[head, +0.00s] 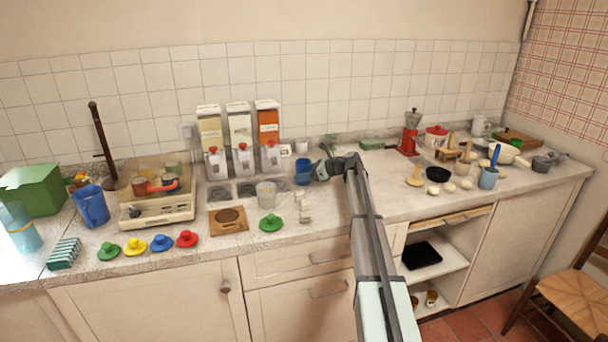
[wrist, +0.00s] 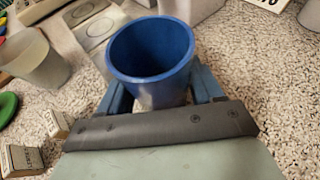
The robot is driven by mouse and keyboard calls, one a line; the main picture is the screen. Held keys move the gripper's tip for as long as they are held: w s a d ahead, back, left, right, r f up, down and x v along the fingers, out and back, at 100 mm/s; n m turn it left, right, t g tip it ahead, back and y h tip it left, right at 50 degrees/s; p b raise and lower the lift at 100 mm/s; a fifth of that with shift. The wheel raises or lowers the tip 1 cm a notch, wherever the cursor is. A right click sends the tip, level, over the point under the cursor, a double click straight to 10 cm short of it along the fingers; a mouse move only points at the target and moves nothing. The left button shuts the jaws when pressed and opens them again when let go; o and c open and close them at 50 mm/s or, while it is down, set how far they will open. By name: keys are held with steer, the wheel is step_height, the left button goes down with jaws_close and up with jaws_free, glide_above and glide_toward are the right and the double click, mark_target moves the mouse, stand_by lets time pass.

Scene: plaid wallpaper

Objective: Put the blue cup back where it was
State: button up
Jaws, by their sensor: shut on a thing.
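The blue cup (head: 303,172) is at the middle of the counter, in front of the small white box at the wall side. In the wrist view the blue cup (wrist: 152,55) is upright, with its open rim towards the camera. My gripper (head: 318,172) reaches it from the right in the head view. The two blue fingers of my gripper (wrist: 160,95) are on either side of the cup, shut on it. The cup's base is hidden in the wrist view, so I cannot tell whether it touches the counter.
A frosted cup (head: 266,195) stands left of the blue cup. Three dispensers (head: 242,160) stand behind a tray with grey round spots (head: 220,193). Small cartons (head: 304,207) and a green lid (head: 271,222) lie in front. Bare counter (head: 390,205) lies right of my arm.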

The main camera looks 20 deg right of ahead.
steer(key=o, duration=1.1)
steer(key=shift+f, duration=0.1)
steer(key=shift+r, duration=0.2)
steer(key=v, duration=1.2)
steer(key=shift+f, duration=0.15)
